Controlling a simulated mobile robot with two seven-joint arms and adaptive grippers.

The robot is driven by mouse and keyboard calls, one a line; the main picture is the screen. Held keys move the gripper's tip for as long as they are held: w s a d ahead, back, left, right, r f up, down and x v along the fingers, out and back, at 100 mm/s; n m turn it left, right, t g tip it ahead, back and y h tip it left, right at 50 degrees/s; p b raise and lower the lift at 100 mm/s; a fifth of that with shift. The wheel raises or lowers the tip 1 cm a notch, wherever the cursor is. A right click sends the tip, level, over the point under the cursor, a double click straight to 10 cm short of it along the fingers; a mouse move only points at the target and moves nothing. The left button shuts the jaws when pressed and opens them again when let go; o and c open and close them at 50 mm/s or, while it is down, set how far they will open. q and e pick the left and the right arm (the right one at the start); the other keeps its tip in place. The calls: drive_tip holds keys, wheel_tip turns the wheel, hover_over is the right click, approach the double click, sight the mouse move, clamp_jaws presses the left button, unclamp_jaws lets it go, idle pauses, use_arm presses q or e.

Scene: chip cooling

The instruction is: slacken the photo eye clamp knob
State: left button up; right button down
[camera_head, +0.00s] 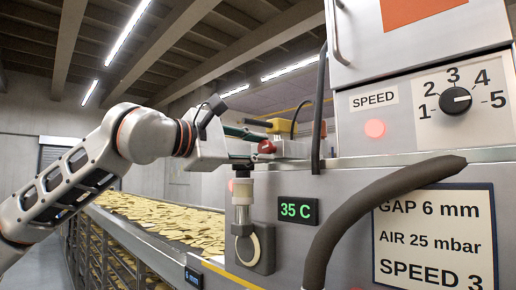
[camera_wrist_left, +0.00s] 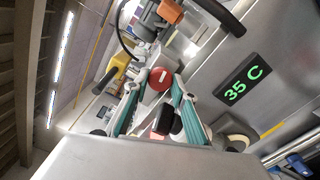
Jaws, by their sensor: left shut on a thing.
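The red round knob (camera_head: 267,147) is in the middle of the head view, on the side of a small block on the machine's ledge. I take it to be the photo eye clamp knob. In the left wrist view the red knob (camera_wrist_left: 160,79) sits between the two teal fingertips. My left gripper (camera_head: 264,148) reaches in from the left and is shut on the knob, one finger on each side; its fingers also show in the left wrist view (camera_wrist_left: 161,82). The knob's far side is hidden. My right gripper is not in view.
A yellow part (camera_head: 281,126) with a black hose stands just behind the knob. Below the gripper hangs a pale cylinder fitting (camera_head: 243,190). A green 35 C display (camera_head: 298,210) and a thick dark hose (camera_head: 372,205) are nearby. A conveyor of chips (camera_head: 165,222) runs at left.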

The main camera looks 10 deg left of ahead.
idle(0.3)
use_arm(q)
drive_tip(key=o, duration=1.1)
drive_tip(key=shift+s, duration=0.1)
drive_tip(key=v, duration=1.2)
